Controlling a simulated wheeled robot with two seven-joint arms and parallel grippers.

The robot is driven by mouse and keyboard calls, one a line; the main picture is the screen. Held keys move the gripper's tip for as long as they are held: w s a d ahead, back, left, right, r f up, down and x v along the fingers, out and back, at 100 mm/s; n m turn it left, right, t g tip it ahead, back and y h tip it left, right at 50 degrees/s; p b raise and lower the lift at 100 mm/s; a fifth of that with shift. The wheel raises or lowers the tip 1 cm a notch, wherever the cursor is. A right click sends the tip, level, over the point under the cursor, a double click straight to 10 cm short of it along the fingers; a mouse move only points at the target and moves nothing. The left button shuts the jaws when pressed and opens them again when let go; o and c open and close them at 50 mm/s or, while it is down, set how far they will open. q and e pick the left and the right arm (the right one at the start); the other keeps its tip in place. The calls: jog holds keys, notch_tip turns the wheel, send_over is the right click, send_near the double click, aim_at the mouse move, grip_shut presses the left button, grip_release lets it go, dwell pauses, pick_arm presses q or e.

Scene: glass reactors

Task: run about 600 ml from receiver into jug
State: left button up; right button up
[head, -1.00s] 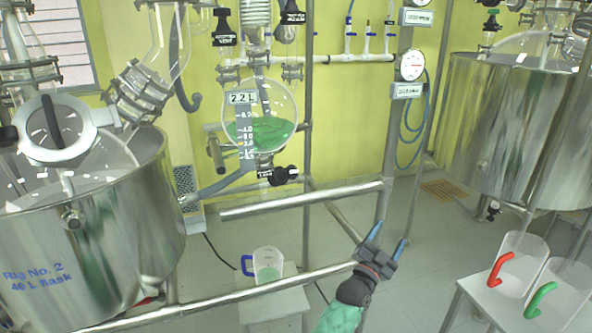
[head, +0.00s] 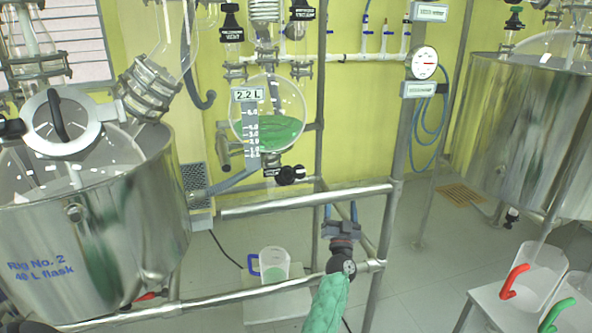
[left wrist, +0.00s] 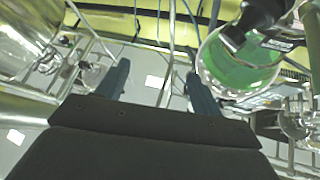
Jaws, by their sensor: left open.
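The receiver (head: 285,97) is a round glass flask holding green liquid, with a "2.2 L" tag and a level scale on its left side. A black-handled valve (head: 290,175) sits below it. The jug (head: 274,264), clear with a blue handle, stands on a low white stool below the receiver; its lower part looks pale green. My left gripper (head: 340,212) is open and empty, right of and below the valve, with its fingers near the horizontal rail. In the left wrist view my left gripper (left wrist: 155,72) is spread and the receiver (left wrist: 240,65) is to its right. My right gripper is out of view.
A large steel vessel (head: 95,235) stands at left, another (head: 520,130) at right. Clear jugs with red (head: 514,281) and green (head: 556,315) handles stand at lower right.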

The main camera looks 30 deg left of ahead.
aim_at(295, 169)
pick_arm(q)
jog(key=a+r+n+g+y, duration=0.1)
jog(key=a+n+g+y, duration=0.2)
jog(key=g, duration=0.2)
jog(key=w+a+r+n+g+y, duration=0.1)
jog(key=a+n+g+y, duration=0.2)
jog(key=a+n+g, duration=0.1)
jog(key=w+a+r+n+g+y, duration=0.1)
jog(key=a+r+n+g+y, duration=0.1)
jog(key=a+n+g+y, duration=0.1)
jog(key=shift+a+n+g+y, duration=0.2)
jog(key=shift+n+g+y, duration=0.1)
jog(key=shift+g, duration=0.35)
jog(key=shift+a+n+g+y, duration=0.2)
jog(key=shift+n+g+y, duration=0.1)
jog(key=shift+g, duration=0.35)
jog(key=shift+s+a+n+g, duration=0.15)
jog(key=shift+a+n+g, duration=0.4)
jog(key=shift+g, duration=0.55)
jog(key=p+x, duration=0.1)
jog(key=x, duration=0.5)
jog(key=shift+p, duration=0.3)
jog(key=shift+x, duration=0.85)
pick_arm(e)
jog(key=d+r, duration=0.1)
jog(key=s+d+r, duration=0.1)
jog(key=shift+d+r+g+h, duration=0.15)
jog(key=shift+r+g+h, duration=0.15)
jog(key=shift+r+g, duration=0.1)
